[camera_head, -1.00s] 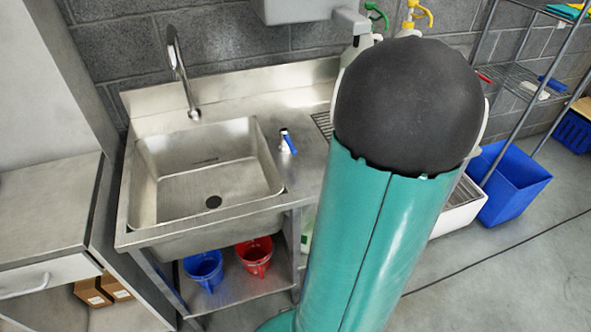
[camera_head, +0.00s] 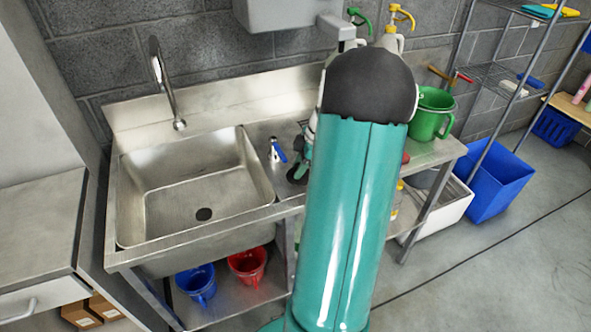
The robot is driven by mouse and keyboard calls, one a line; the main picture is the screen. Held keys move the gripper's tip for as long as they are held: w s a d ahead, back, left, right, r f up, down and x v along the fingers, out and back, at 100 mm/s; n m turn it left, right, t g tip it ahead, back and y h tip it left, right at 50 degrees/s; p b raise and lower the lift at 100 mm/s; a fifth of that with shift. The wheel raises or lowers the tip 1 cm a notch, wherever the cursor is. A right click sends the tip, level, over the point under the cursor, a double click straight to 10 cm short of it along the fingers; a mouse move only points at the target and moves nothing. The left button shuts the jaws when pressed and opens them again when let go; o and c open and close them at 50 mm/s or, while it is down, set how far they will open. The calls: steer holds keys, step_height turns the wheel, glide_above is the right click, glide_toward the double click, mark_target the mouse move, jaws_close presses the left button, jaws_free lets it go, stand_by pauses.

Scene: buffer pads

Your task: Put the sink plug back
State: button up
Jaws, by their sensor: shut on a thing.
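The steel sink (camera_head: 150,212) is at the left, with a dark round drain (camera_head: 204,214) in its floor. My gripper (camera_head: 298,176) shows at the left edge of my teal arm, over the counter just right of the basin. It is shut on a small dark thing, which looks like the sink plug; its shape is mostly hidden by my gripper and arm.
A curved tap (camera_head: 165,80) rises behind the basin. A small white and blue bottle (camera_head: 277,150) stands on the counter between basin and gripper. A green bucket (camera_head: 432,112) stands at the counter's right. Blue (camera_head: 196,284) and red (camera_head: 247,265) buckets are below.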

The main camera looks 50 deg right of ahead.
steer(key=shift+w+d, duration=0.45)
steer(key=shift+w, duration=0.25)
steer(key=shift+w+d+f, duration=0.1)
steer(key=shift+w+f, duration=0.1)
steer(key=shift+f, duration=0.7)
steer(key=shift+w+d+f, duration=0.1)
steer(key=shift+w+f, duration=0.05)
steer(key=shift+f, duration=0.7)
steer(key=shift+f, duration=0.15)
steer(key=o, duration=1)
